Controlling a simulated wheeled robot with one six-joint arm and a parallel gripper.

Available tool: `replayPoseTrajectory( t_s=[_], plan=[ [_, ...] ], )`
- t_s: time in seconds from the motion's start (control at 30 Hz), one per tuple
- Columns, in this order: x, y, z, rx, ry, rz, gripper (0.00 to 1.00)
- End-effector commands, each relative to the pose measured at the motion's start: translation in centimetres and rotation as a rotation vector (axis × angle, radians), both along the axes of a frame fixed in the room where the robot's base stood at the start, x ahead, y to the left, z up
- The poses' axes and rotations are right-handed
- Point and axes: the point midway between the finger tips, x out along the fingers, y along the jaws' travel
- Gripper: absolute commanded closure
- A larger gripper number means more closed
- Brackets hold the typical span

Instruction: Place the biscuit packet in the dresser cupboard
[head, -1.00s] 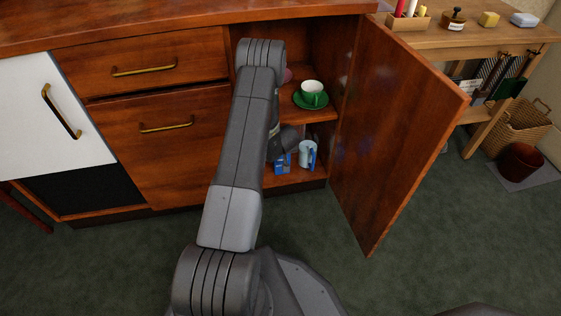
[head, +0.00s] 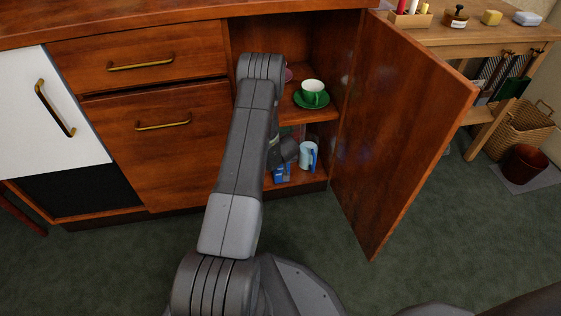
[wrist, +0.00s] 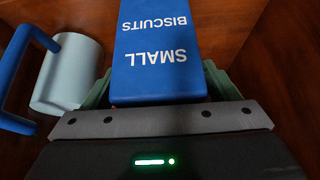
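The biscuit packet (wrist: 160,55) is blue with white "SMALL BISCUITS" lettering, upside down in the wrist view. My gripper (wrist: 160,88) has its greenish fingers against both sides of the packet. In the head view, the packet (head: 282,173) shows partly, low in the open dresser cupboard (head: 310,183), below my wrist. My arm hides most of the gripper there. I cannot tell whether the packet touches the cupboard floor. The cupboard door (head: 400,130) stands wide open to the right.
A pale blue mug (head: 308,156) stands close to the packet; its blue handle shows in the wrist view (wrist: 15,70). A reddish item beside my arm is mostly hidden. Cupboard walls are close around the gripper.

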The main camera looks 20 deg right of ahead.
Motion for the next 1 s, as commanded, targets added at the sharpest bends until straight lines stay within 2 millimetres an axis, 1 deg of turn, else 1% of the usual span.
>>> replayPoseTrajectory(
  t_s=[0.2,0.33,0.47,0.6,0.7,0.8,0.9,1.0],
  plan=[
    [0.0,0.0,0.1,0.000,0.000,0.000,0.19],
    [-0.3,0.1,1.1,0.000,0.000,0.000,0.19],
    [-1.3,0.3,3.2,0.000,0.000,-0.001,0.19],
    [-2.9,0.7,6.0,-0.001,-0.001,-0.001,0.19],
    [-3.9,0.9,7.8,-0.001,-0.001,-0.001,0.19],
    [-4.7,1.1,9.2,0.000,0.000,-0.001,0.19],
    [-5.3,1.3,10.1,0.000,0.000,-0.001,0.19],
    [-5.7,1.4,10.6,0.000,0.000,0.000,0.19]
  ],
)
